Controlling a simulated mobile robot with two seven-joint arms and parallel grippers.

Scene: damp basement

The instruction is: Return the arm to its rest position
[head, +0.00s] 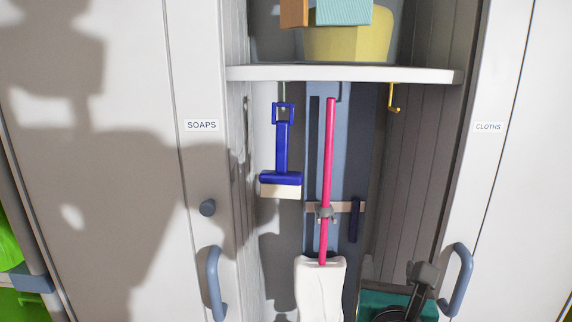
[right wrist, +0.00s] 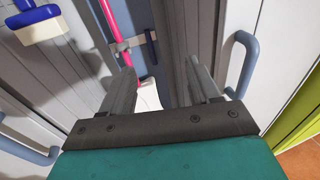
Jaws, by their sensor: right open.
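My right gripper (head: 408,290) is at the lower right of the head view, in front of the open cabinet's lower part. In the right wrist view its two grey fingers (right wrist: 160,88) are spread apart with nothing between them. The pink-handled mop (head: 328,165) stands upright in the cabinet at a grey clip, left of the gripper and apart from it. Its handle also shows in the right wrist view (right wrist: 115,30). My left gripper is not in view.
A blue brush (head: 282,150) hangs from a hook under the white shelf (head: 345,74). A yellow tub (head: 345,44) sits on the shelf. An empty yellow hook (head: 392,100) hangs at right. Handles stick out from the SOAPS panel (head: 214,285) and the CLOTHS panel (head: 459,280).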

